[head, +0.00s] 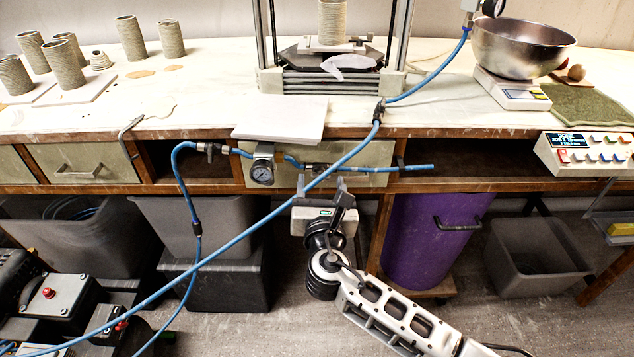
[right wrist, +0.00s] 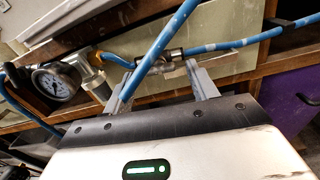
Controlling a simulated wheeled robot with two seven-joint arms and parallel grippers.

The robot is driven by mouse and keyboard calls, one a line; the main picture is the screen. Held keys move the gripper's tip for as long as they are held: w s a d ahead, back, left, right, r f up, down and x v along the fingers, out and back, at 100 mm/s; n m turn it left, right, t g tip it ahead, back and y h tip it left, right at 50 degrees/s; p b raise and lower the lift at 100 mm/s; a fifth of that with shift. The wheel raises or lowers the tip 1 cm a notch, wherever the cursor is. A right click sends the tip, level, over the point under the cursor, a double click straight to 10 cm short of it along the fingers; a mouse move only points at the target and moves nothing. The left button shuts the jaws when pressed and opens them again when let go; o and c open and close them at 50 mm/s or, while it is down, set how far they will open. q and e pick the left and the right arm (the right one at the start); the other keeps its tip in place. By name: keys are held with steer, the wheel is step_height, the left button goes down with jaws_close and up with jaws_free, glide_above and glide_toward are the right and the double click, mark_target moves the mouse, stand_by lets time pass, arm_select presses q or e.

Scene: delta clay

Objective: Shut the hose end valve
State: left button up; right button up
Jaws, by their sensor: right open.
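The hose end valve (head: 316,168) is a small dark and metal fitting in the blue line along the bench front, right of the pressure gauge. A short blue hose end (head: 418,167) runs right from it. In the right wrist view the valve (right wrist: 172,58) appears beyond and between my fingertips; its handle position is hard to make out. My right gripper (head: 324,186) is open and empty just below the valve, and its two fingers (right wrist: 164,82) point toward it. A diagonal blue hose (right wrist: 158,48) crosses in front of the left finger and part of the valve. My left gripper is not in view.
The pressure gauge (head: 262,172) and another valve (head: 210,148) sit left on the same line. The diagonal hose (head: 240,236) runs from a fitting (head: 379,110) to the lower left. A purple bin (head: 415,245) and grey bins (head: 205,225) stand under the bench.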

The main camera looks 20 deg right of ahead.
steer(key=c, duration=1)
